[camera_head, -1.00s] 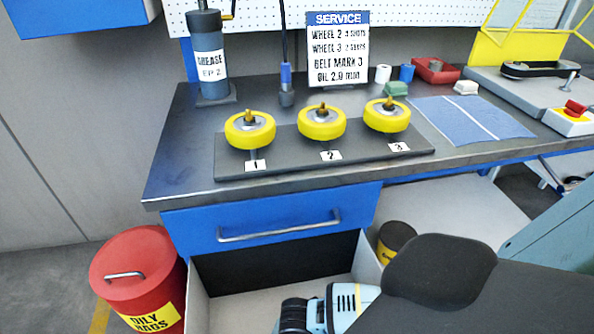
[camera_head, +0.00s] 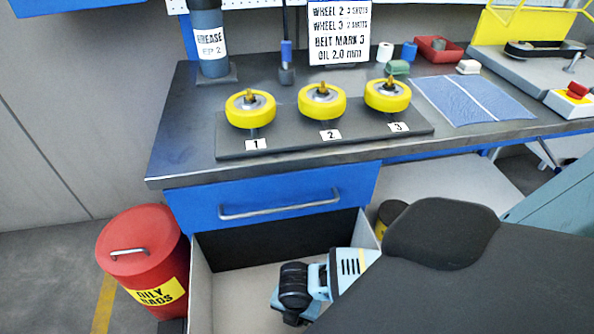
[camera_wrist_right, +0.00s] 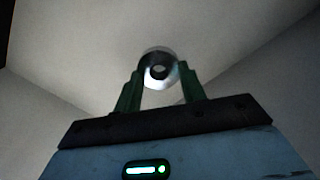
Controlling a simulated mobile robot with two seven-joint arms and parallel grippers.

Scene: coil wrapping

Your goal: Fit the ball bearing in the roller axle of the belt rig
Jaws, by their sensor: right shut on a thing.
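In the right wrist view, a shiny metal ring (camera_wrist_right: 159,69), which looks like the ball bearing, sits between the green fingertips of my right gripper (camera_wrist_right: 158,82). The gripper is shut on it, with pale drawer surfaces behind. In the head view my right arm reaches into the open drawer; its fingers and the bearing are hidden there. The belt rig (camera_head: 487,61) stands at the far right of the bench, with a black belt (camera_head: 545,50) on top. The roller axle cannot be made out. My left gripper is not in view.
The open drawer (camera_head: 235,308) surrounds my right wrist below the blue drawer front (camera_head: 275,197). Three yellow wheels (camera_head: 322,103) stand on a dark plate on the bench. A blue cloth (camera_head: 465,103) and a red button box (camera_head: 572,98) lie right. A red bin (camera_head: 140,245) stands left.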

